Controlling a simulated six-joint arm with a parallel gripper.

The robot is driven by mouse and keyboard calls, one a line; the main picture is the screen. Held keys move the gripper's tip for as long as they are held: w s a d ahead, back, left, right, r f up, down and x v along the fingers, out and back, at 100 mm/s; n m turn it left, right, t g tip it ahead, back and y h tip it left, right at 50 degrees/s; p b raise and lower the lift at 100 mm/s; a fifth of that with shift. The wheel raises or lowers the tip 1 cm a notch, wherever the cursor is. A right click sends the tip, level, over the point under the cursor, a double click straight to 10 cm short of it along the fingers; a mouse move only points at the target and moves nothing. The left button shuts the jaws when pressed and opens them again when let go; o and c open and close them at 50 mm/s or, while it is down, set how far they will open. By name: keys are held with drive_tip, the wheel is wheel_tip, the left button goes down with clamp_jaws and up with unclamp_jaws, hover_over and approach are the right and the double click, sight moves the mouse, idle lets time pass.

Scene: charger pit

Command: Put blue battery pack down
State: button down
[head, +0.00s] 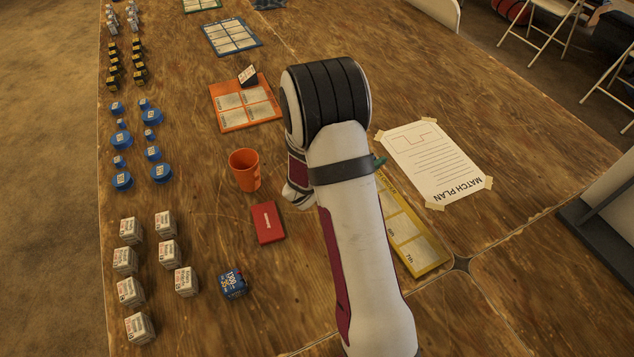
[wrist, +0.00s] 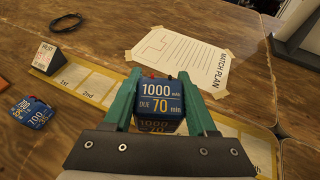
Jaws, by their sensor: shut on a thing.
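My gripper (wrist: 160,82) has green fingers and is shut on a blue battery pack (wrist: 161,104) marked 1000 mAh and 70 min in the wrist view. The pack is over the yellow board (wrist: 96,87), in front of the match plan sheet; I cannot tell whether it touches the board. In the head view my arm hides the pack and most of the gripper; the yellow board (head: 418,240) shows to the right of the arm. Another blue pack (wrist: 32,112), marked 700, lies left of the gripper, beside the board.
The match plan sheet (head: 434,160) is taped down beyond the board. An orange cup (head: 244,170), a red box (head: 267,222) and a blue pack (head: 233,284) stand left of my arm. Several white packs (head: 168,253) stand at the table's left edge. An orange board (head: 245,104) lies farther back.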

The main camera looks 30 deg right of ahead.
drive_tip(key=w+a+f, duration=0.4)
drive_tip(key=w, duration=0.1)
drive_tip(key=w+a+f, duration=0.2)
drive_tip(key=w, duration=0.1)
drive_tip(key=shift+w+a+f, duration=0.15)
drive_tip(key=shift+a+f, duration=0.05)
drive_tip(key=shift+a, duration=0.15)
drive_tip(key=shift+w+a+f, duration=0.1)
drive_tip(key=shift+w+f, duration=0.05)
drive_tip(key=shift+f, duration=0.95)
drive_tip(key=shift+w+a+f, duration=0.1)
drive_tip(key=shift+f, duration=1)
drive_tip(key=shift+f, duration=0.1)
drive_tip(key=shift+c, duration=1)
unclamp_jaws()
